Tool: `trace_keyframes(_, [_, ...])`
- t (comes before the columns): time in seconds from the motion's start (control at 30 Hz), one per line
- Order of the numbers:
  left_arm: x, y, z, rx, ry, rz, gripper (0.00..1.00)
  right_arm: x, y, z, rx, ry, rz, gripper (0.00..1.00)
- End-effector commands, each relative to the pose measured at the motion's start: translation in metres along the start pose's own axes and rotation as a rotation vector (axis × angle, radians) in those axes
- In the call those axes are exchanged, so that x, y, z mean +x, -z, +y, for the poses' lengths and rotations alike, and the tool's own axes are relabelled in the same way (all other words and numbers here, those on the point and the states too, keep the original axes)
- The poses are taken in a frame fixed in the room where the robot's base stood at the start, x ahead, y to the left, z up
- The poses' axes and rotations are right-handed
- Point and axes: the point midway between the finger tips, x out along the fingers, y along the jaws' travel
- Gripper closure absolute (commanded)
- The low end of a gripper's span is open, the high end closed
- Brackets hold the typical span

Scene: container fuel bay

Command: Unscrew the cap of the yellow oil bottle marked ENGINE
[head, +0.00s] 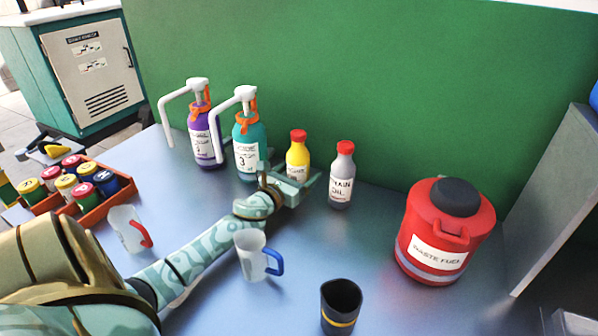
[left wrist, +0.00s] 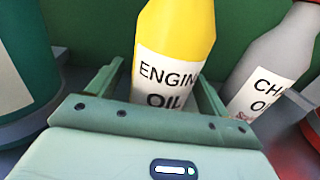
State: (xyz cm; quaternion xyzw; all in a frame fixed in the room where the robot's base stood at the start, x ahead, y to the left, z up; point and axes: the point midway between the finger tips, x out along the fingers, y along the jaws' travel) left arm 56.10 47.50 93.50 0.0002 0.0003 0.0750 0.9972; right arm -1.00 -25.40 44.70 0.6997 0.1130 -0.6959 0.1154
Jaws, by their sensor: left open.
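The yellow oil bottle (head: 298,157) stands upright near the green wall, with its red cap (head: 298,136) on top. In the left wrist view the yellow bottle (left wrist: 180,40) shows a white label reading ENGINE OIL; its cap is out of that frame. My left gripper (head: 294,182) is open, low at the front of this bottle. In the left wrist view its two fingers (left wrist: 155,88) stand on either side of the bottle's labelled body. Whether they touch it I cannot tell. My right gripper is not in view.
A grey CHAIN OIL bottle (head: 342,176) with a red cap stands close right. Teal (head: 246,145) and purple (head: 203,133) pump bottles stand left. Two clear mugs (head: 257,258) (head: 128,229), a dark cup (head: 340,305), a red waste-fuel can (head: 443,235) and a crate (head: 108,202) of jars share the table.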

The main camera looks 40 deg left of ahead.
Motion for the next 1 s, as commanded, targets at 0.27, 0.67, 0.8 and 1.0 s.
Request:
trace_keyframes(0.27, [0.001, 0.0, 0.0, 0.0, 0.0, 0.0, 0.35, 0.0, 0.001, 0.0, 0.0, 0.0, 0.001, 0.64])
trace_keyframes(0.67, [0.001, -0.001, 0.0, 0.0, 0.0, -0.001, 0.73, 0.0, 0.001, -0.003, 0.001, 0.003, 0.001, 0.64])
trace_keyframes(0.8, [0.001, -0.009, 0.0, 0.001, 0.0, -0.002, 0.73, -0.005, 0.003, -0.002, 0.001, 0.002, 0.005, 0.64])
trace_keyframes(1.0, [0.001, -0.043, 0.0, 0.003, 0.002, -0.005, 0.73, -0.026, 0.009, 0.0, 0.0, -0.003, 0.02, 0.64])
